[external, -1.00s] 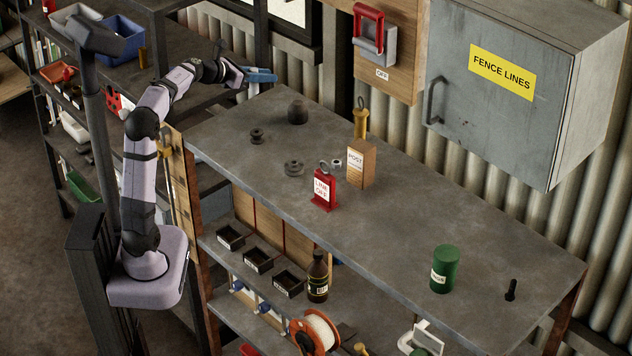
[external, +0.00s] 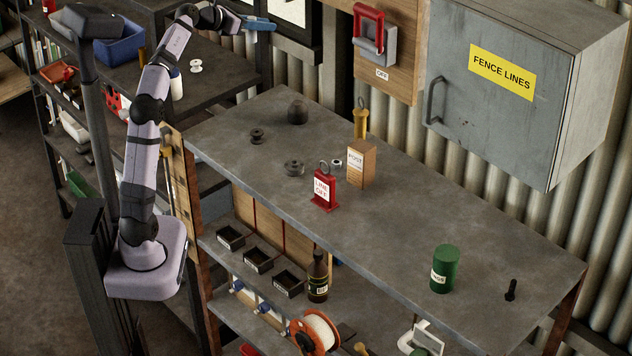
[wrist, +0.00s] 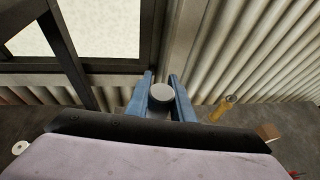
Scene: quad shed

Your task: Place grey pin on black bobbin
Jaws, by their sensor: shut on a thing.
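My gripper (external: 258,23) is raised high at the back, above the far left end of the bench and near the window. In the wrist view my gripper (wrist: 164,95) has its blue fingers closed on the grey pin (wrist: 161,97), seen end-on as a round grey face. A small black bobbin (external: 257,136) stands on the bench's left part, well below and apart from my gripper. A second dark, spool-like piece (external: 294,168) sits closer to the red tag.
A green can (external: 445,268) and black peg (external: 511,290) are at right. A white bobbin (external: 195,66) is on the left shelf.

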